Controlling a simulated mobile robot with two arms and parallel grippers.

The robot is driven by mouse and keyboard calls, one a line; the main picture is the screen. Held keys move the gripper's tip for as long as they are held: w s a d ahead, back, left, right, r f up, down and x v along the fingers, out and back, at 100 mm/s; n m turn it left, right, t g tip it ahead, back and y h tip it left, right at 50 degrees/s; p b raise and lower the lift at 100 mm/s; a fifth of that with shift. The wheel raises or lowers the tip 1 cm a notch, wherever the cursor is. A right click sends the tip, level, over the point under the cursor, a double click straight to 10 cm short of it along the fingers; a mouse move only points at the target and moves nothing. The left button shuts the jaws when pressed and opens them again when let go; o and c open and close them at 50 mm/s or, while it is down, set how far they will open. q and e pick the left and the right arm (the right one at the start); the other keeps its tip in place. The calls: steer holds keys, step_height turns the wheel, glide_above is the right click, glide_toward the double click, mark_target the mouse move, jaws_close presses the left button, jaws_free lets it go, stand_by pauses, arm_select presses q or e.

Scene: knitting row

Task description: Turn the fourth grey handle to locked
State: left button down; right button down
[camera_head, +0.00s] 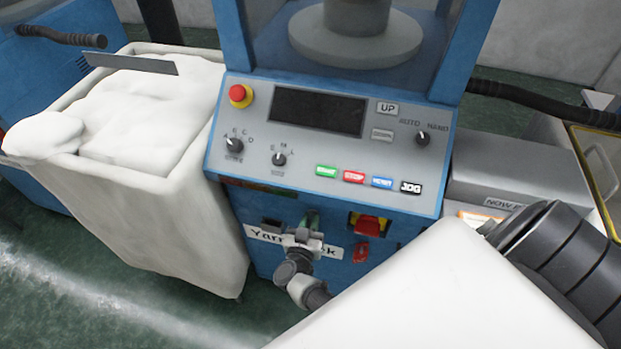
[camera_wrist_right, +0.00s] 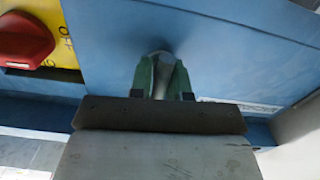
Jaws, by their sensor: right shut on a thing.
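A grey handle (camera_wrist_right: 161,72) on the blue machine front (camera_wrist_right: 210,50) stands between the green fingertips of my right gripper (camera_wrist_right: 160,80), which is shut on it. In the head view my right gripper (camera_head: 309,222) is at the low front of the blue machine, just above the white label that begins "Yarn" (camera_head: 263,236). There the gripper and wrist hide the handle, and I cannot tell its setting. Which handle in the row it is cannot be told. My left gripper is not in view.
A red knob on a yellow plate (camera_head: 368,224) sits right of the gripper, with a red part below it. Above is a grey control panel (camera_head: 300,103) with knobs and buttons. A white fabric-filled bin (camera_head: 190,225) stands left; a grey box (camera_head: 515,165) stands right.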

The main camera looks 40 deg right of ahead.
steer(key=shift+n, duration=0.5)
steer(key=c, duration=1.1)
jaws_free()
steer(key=shift+o, duration=0.2)
